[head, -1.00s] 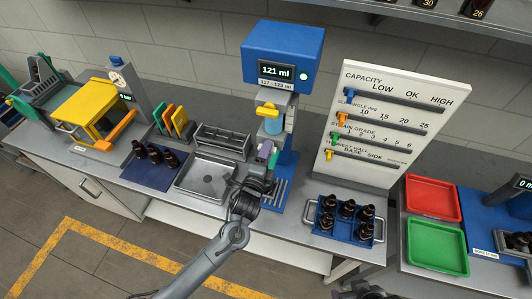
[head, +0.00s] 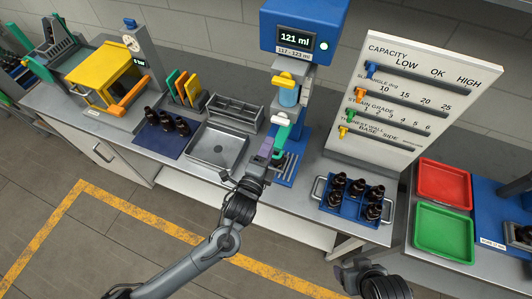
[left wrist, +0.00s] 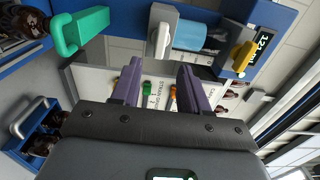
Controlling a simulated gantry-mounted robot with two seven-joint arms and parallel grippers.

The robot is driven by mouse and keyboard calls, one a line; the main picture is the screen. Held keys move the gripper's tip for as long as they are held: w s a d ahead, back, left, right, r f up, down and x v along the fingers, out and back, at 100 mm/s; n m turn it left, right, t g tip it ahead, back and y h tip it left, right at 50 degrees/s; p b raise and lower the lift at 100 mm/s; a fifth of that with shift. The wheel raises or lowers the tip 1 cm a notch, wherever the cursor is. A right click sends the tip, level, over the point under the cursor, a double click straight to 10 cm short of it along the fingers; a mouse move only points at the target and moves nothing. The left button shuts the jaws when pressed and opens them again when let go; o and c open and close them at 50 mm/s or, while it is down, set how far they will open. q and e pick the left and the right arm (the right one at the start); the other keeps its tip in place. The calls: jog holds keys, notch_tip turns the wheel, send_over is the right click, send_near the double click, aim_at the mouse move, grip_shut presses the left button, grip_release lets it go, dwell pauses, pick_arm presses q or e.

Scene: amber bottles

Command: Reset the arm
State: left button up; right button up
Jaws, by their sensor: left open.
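My left gripper (head: 268,152) is in front of the blue measuring machine (head: 303,30), whose display reads 121 ml. Its purple fingers stand apart in the left wrist view (left wrist: 158,80), with nothing held between them. The machine's green handle (head: 283,128) is just beyond the gripper and shows in the left wrist view (left wrist: 88,30), apart from the fingers. A dark bottle (left wrist: 22,22) shows beside that handle there. My right gripper (head: 350,270) is at the bottom of the head view, over the floor; its fingers are not clear.
Dark bottles stand in a blue tray (head: 329,210) on the right and on a blue mat (head: 152,139) on the left. A metal tray (head: 207,164) lies left of the machine. A slider board (head: 399,50), red tray (head: 445,179) and green tray (head: 443,232) are further right.

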pick_arm(q)
jog(key=shift+s+a, duration=0.15)
jog(key=shift+s, duration=0.4)
jog(key=s+a+n+g+y+p, duration=0.1)
jog(key=s+a+n+g+p, duration=0.2)
jog(key=s+a+n, duration=0.3)
jog(key=s+a+n+g+y+p, duration=0.2)
jog(key=s+a+n+g, duration=0.4)
jog(key=s, duration=0.7)
jog(key=s+a+n+g+y+p, duration=0.2)
jog(key=s+a+n+g+p, duration=0.2)
jog(key=s, duration=0.5)
jog(key=a+n+p, duration=0.1)
jog(key=a+n, duration=0.1)
jog(key=n, duration=0.1)
jog(key=shift+s+a+r+n+g, duration=0.2)
jog(key=shift+a+r+n+g, duration=0.1)
jog(key=shift+r, duration=0.1)
